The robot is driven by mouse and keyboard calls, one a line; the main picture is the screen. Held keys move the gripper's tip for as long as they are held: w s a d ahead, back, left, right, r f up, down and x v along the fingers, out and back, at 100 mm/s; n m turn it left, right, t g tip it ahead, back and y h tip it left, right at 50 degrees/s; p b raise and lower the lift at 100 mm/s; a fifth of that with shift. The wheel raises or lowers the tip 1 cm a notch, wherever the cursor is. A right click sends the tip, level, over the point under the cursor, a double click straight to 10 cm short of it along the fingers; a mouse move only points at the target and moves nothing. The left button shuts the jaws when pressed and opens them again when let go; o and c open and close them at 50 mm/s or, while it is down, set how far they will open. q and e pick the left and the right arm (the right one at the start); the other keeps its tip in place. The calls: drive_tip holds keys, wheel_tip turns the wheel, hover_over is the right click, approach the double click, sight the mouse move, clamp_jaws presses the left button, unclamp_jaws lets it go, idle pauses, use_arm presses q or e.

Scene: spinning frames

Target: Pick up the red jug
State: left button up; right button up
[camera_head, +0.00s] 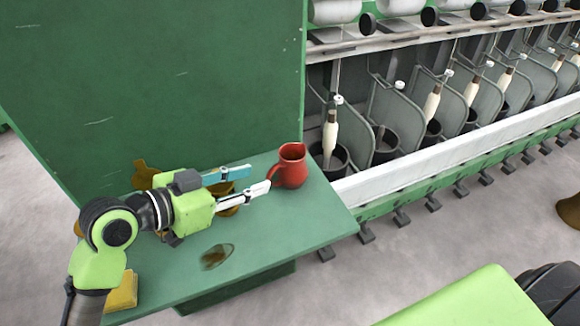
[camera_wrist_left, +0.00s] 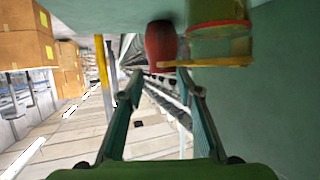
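The red jug (camera_head: 292,167) stands upright on the green table (camera_head: 290,225), near its right edge, with its handle toward my left gripper. My left gripper (camera_head: 259,179) comes in from the left with its two fingers apart and nothing held between them. Its fingertips are just left of the jug; whether they touch it cannot be told. In the left wrist view the jug (camera_wrist_left: 160,44) shows beyond the open fingers (camera_wrist_left: 161,84), near the top of the picture. My right gripper is not in view.
An olive-brown pot (camera_head: 226,195) stands partly hidden behind my left gripper. A brown item (camera_head: 145,175) is behind the arm. A brown, glassy piece (camera_head: 217,256) lies nearer the front. A yellow block (camera_head: 122,292) is at lower left. The spinning frame (camera_head: 440,140) stands right.

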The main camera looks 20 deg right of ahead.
sight(270, 172)
use_arm(q)
drive_tip(key=shift+w+d+f, duration=0.15)
drive_tip(key=shift+w+d, duration=0.1)
drive_tip(key=shift+d, duration=0.35)
drive_tip(key=shift+w+d+f, duration=0.1)
drive_tip(key=shift+d+f, duration=0.05)
drive_tip(key=shift+d, duration=0.15)
drive_tip(key=p+x, duration=0.1)
drive_tip(key=x, duration=0.1)
drive_tip(key=p+x, duration=0.1)
drive_tip(key=x, duration=0.1)
drive_tip(key=shift+w+d+p, duration=0.25)
drive_tip(key=shift+w+p, duration=0.05)
drive_tip(key=shift+w+d+f, duration=0.1)
drive_tip(key=shift+d+f, duration=0.1)
drive_tip(key=shift+d, duration=0.05)
drive_tip(key=shift+a, duration=0.15)
drive_tip(key=c, duration=0.9)
drive_tip(key=shift+r, duration=0.1)
clamp_jaws()
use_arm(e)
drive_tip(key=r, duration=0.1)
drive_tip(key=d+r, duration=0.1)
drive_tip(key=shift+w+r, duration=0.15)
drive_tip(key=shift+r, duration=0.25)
